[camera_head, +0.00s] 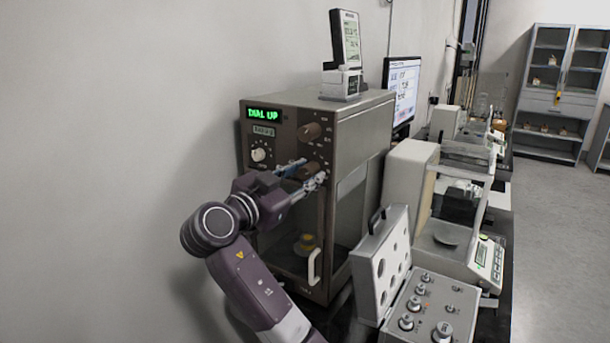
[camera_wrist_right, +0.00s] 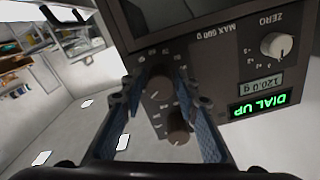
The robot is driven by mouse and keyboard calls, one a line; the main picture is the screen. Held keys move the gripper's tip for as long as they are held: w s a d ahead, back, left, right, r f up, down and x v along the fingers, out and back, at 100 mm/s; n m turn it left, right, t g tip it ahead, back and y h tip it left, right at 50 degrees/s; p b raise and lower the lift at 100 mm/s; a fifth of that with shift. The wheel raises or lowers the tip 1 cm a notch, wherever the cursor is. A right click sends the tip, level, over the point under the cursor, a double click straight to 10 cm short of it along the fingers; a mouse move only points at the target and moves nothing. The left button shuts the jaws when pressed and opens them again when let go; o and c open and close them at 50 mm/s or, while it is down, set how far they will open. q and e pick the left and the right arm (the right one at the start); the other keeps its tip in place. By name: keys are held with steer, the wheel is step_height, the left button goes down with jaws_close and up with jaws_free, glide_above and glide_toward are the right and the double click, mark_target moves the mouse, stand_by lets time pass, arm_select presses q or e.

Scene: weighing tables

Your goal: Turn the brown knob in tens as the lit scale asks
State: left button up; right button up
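The lit scale is a brown-grey cabinet (camera_head: 359,125) with a green display (camera_head: 264,114) reading "DIAL UP"; it shows upside down in the wrist view (camera_wrist_right: 264,105). The small readout below it (camera_wrist_right: 261,86) appears to read 120.0 g. Two brown knobs sit on the front: an upper one (camera_head: 309,132) and a lower one (camera_head: 307,171). My right gripper (camera_head: 305,174) is at the lower knob, its fingers on either side. In the wrist view, this knob (camera_wrist_right: 158,88) lies between the fingertips with gaps showing. The upper knob (camera_wrist_right: 178,130) is nearer the palm. My left gripper is out of view.
A white ZERO knob (camera_head: 259,154) is left of the brown knobs. A glass door with a white handle (camera_head: 314,267) is below; a yellow weight (camera_head: 305,243) shows behind it. An open weight case (camera_head: 381,265) and a balance (camera_head: 488,262) stand to the right.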

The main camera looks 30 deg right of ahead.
steer(key=shift+o, duration=1)
steer(key=shift+a, duration=0.2)
steer(key=v, duration=1.1)
steer(key=shift+s+a, duration=0.15)
steer(key=shift+a, duration=0.2)
